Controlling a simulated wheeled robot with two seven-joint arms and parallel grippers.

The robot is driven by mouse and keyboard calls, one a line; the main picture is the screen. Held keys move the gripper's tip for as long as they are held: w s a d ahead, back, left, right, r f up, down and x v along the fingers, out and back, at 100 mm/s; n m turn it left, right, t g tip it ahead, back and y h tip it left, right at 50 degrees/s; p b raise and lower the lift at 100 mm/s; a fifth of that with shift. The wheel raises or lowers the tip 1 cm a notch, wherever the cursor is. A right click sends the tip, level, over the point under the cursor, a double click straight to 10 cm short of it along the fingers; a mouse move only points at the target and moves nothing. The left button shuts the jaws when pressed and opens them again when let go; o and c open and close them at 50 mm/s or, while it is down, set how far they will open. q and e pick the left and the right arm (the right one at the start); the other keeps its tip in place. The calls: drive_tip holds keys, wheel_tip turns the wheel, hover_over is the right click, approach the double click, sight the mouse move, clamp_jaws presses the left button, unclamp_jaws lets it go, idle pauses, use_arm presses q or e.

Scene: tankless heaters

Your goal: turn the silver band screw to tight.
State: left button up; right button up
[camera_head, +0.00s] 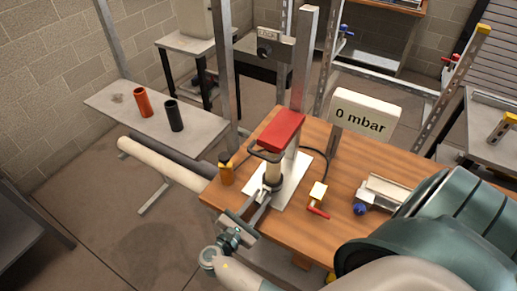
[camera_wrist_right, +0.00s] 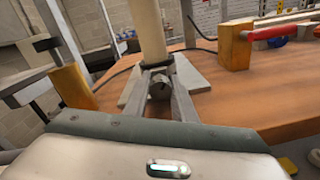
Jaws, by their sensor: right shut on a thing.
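The silver band screw (camera_wrist_right: 160,88) shows in the right wrist view between my right gripper's two fingers. It sits at the front of a dark band (camera_wrist_right: 157,66) around the foot of an upright cream pipe (camera_wrist_right: 146,30). The pipe (camera_head: 273,171) stands below a red block (camera_head: 283,130) on a white base plate (camera_head: 291,186) in the head view. My right gripper (camera_head: 266,187) reaches in from the front, and its fingers (camera_wrist_right: 159,76) are shut on the screw. The screw is too small to make out in the head view. My left gripper is not in view.
A metal post (camera_head: 304,60) rises behind. A side table (camera_head: 152,133) carries orange and black cylinders.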

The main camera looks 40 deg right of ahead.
drive_tip(key=o, duration=1)
drive_tip(key=shift+d, duration=0.1)
